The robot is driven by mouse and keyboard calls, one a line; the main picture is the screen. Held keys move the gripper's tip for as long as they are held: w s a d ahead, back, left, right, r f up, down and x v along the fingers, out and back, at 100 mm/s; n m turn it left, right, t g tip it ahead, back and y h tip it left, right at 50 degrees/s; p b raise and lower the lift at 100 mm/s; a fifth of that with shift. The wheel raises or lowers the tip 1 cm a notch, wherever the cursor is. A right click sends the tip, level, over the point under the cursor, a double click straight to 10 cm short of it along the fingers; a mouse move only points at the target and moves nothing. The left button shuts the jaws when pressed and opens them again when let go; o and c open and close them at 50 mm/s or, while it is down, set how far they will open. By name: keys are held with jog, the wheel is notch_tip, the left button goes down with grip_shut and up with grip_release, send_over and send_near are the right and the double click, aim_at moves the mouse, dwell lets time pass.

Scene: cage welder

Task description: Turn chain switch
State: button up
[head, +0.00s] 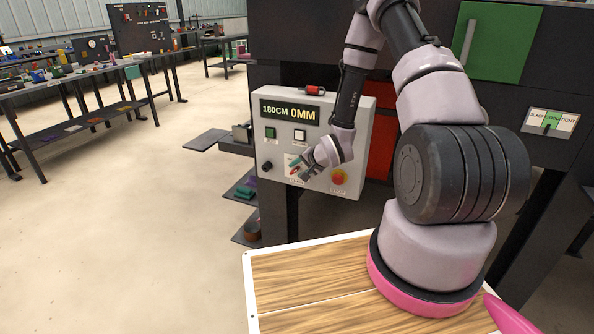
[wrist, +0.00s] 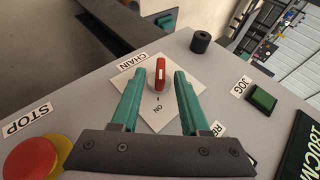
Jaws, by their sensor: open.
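The chain switch (wrist: 160,73) is a red rotary knob with a white bar, on a white square plate (wrist: 150,103) marked CHAIN, with ON printed near it. In the wrist view it sits between the fingertips. My gripper (wrist: 158,82) has two teal fingers, open, one on each side of the knob. A gap shows at each side of the knob, and I cannot tell how deep the fingertips reach. In the head view my gripper (head: 299,169) is at the lower middle of the grey control panel (head: 355,110), and my arm hides part of that area.
A red STOP button (wrist: 32,160) on yellow sits at lower left in the wrist view. A green JOG button (wrist: 263,99) and a black knob (wrist: 201,41) are to the right. The panel display (head: 290,112) reads 180CM 0MM. Workbenches (head: 80,85) stand far left.

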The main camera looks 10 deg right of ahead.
jog(key=shift+w+a+f, duration=0.15)
jog(key=shift+w+f, duration=0.2)
jog(key=shift+w, duration=0.05)
grip_shut()
